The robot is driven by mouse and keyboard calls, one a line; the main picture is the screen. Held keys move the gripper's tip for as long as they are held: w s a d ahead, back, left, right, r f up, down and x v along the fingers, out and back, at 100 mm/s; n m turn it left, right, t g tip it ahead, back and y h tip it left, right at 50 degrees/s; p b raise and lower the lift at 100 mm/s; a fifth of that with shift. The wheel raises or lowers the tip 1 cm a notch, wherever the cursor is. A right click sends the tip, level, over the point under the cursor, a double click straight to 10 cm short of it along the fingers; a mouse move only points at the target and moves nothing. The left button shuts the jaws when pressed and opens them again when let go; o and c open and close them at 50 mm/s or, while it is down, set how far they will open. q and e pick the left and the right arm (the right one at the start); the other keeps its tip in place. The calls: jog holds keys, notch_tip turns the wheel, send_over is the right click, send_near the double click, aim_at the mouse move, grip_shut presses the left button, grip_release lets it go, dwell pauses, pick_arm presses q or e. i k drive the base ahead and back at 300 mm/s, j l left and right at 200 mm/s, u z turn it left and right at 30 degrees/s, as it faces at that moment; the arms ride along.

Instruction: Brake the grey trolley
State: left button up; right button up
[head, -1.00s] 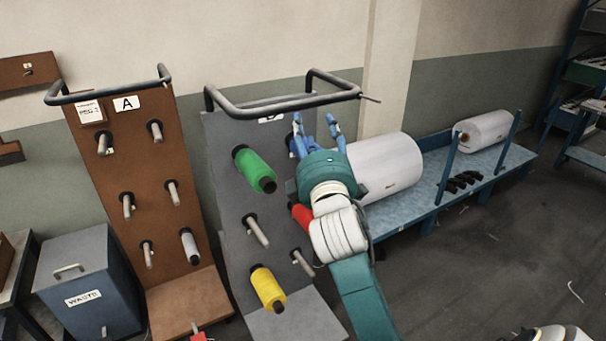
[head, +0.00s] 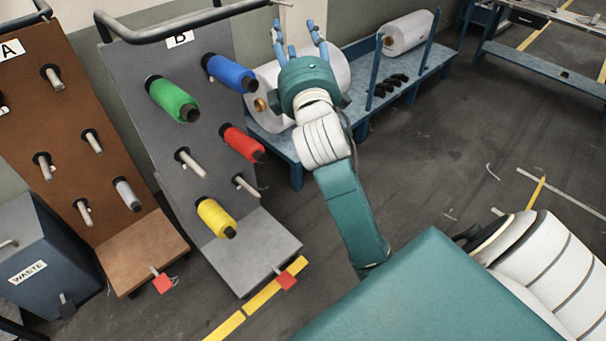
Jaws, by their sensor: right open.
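The grey trolley (head: 128,75), marked B, stands at the middle left with a dark handle bar (head: 160,31) on top. Its board bears green (head: 174,100), blue (head: 231,72), red (head: 243,144) and yellow (head: 215,217) bobbins, and some bare pegs. A red pedal (head: 286,281) sticks out at the front edge of its base (head: 236,253), near the floor. My right gripper (head: 297,38) is open and empty, pointing up and away, to the right of the trolley's board and well above the pedal. My left gripper is not in view.
A brown trolley (head: 70,131) marked A stands left, with its own red pedal (head: 162,282). A waste bin (head: 45,255) is beside it. A blue bench (head: 350,88) with white rolls stands behind my gripper. A yellow floor line (head: 261,297) passes the grey trolley's front; floor to the right is clear.

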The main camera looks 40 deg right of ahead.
aim_at(285, 279)
jog(key=z, duration=0.9)
